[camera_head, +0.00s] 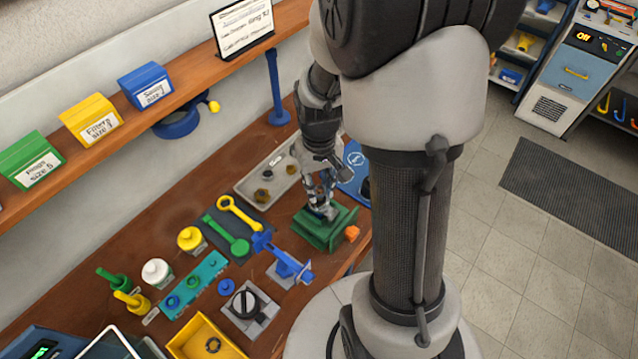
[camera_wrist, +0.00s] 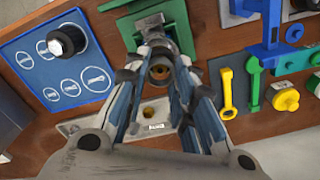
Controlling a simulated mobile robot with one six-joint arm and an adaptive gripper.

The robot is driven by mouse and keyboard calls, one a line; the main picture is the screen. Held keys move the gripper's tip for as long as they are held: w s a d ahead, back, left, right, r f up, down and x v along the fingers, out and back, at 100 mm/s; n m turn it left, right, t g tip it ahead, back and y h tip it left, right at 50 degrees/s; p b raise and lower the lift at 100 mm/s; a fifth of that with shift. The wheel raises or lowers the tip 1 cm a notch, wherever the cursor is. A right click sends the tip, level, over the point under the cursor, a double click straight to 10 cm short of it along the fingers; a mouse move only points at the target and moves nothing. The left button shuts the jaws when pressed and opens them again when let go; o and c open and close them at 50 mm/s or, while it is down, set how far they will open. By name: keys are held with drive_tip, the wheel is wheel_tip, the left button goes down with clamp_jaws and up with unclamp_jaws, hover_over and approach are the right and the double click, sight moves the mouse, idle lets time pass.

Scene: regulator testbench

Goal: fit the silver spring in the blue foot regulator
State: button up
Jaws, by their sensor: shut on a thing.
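My gripper (camera_head: 322,208) points down over a green fixture (camera_head: 312,236) on the wooden bench. The fixture also shows in the wrist view (camera_wrist: 178,22), just beyond the fingertips (camera_wrist: 158,58). The fingers are shut on a small part, but they cover most of it and I cannot tell which part it is. A grey metallic piece (camera_wrist: 151,24) stands at the fixture, and a brass-brown round piece (camera_wrist: 160,72) shows between the fingers. I cannot make out the silver spring or the blue foot regulator for certain.
A grey tray (camera_head: 246,190) with small brass parts lies behind my gripper. A blue mat (camera_wrist: 30,85) with printed outlines carries a black round part (camera_wrist: 66,41). Yellow and green wrenches, a blue stand (camera_head: 285,262) and an orange piece (camera_head: 352,233) crowd the fixture.

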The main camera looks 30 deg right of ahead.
drive_tip(key=shift+f+b, duration=0.35)
drive_tip(key=shift+f, duration=0.3)
idle(0.4)
drive_tip(key=o, duration=0.9)
drive_tip(key=shift+o, duration=0.6)
drive_tip(key=o, duration=0.4)
drive_tip(key=shift+r, duration=0.1)
drive_tip(key=shift+r+p, duration=3.25)
drive_tip(key=shift+r, duration=0.75)
